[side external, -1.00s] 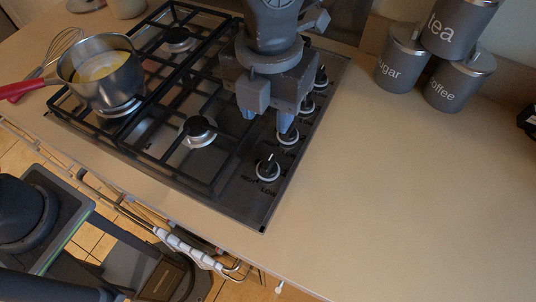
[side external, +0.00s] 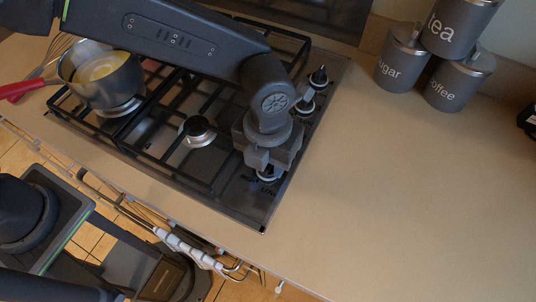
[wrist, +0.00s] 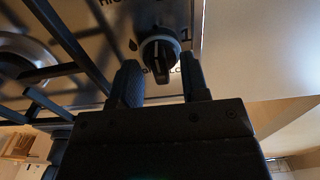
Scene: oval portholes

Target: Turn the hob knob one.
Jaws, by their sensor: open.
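The hob knob (wrist: 160,52) is black with a pale ring and a pointer line, and the numeral 1 is printed to its right in the wrist view. In the side view the lower part of the front knob (side external: 268,174) shows just under my gripper. My gripper (wrist: 160,85) is open, with one finger on each side of the knob; I cannot tell whether either finger touches it. In the side view my gripper (side external: 266,168) is pointed down over the front of the knob row and hides part of that knob and its fingertips.
The hob (side external: 225,205) has black pan grates close to the left of the knob row. Canisters (side external: 402,60) stand at the back right. The counter (side external: 400,190) to the right is clear.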

